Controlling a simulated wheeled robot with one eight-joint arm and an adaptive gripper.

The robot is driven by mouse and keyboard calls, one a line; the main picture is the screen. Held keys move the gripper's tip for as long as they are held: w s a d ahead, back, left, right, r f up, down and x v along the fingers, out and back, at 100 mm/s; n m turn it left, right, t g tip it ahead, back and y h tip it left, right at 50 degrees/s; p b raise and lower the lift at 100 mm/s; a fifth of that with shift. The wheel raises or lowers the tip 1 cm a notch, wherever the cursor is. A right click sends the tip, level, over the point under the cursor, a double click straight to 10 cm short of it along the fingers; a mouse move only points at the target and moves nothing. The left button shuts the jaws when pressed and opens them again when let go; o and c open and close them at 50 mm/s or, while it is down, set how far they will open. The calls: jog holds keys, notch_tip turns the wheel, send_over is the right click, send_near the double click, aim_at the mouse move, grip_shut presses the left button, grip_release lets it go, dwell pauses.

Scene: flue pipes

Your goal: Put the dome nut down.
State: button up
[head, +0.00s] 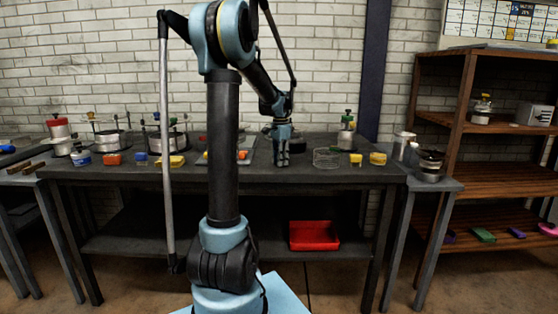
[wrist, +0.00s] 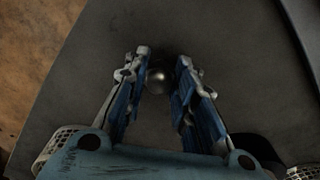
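The dome nut is a small, round, shiny grey metal piece (wrist: 158,80). In the wrist view it lies between the two fingers of my gripper (wrist: 161,70), close to the fingertips. The blue and grey fingers stand apart on either side of it. I cannot tell whether the pads touch the nut or leave a thin gap. In the head view my gripper (head: 282,162) points down, low over the dark table (head: 130,173). The nut cannot be made out there.
A wire basket (head: 327,157) and yellow blocks (head: 377,158) stand to the right of my gripper. A green-topped valve (head: 347,130) is behind them. More pots and blocks crowd the left. A red bin (head: 314,236) sits on the lower shelf. Bare tabletop surrounds the nut in the wrist view.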

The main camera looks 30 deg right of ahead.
jog(key=o, duration=0.4)
notch_tip(320, 180, up, 12)
jog(key=s+a+f+n, duration=0.25)
jog(key=a+n, duration=0.25)
jog(key=a, duration=1.1)
jog(key=s+a+f+n+t, duration=0.1)
jog(key=s+a+f+n, duration=0.4)
jog(key=a, duration=0.5)
jog(key=s+a+f+n+t, duration=0.1)
jog(key=s+a+f+n, duration=0.3)
jog(key=s+a, duration=0.45)
jog(key=s+a+f+n, duration=0.1)
jog(key=s+a+f, duration=0.1)
jog(key=f, duration=0.1)
jog(key=s+a+f+n, duration=0.2)
jog(key=s+f, duration=0.1)
jog(key=f, duration=0.1)
jog(key=s+a+f+n, duration=0.1)
jog(key=s+a+f, duration=0.1)
jog(key=f, duration=0.2)
jog(key=shift+s+f, duration=0.15)
jog(key=shift+f, duration=0.05)
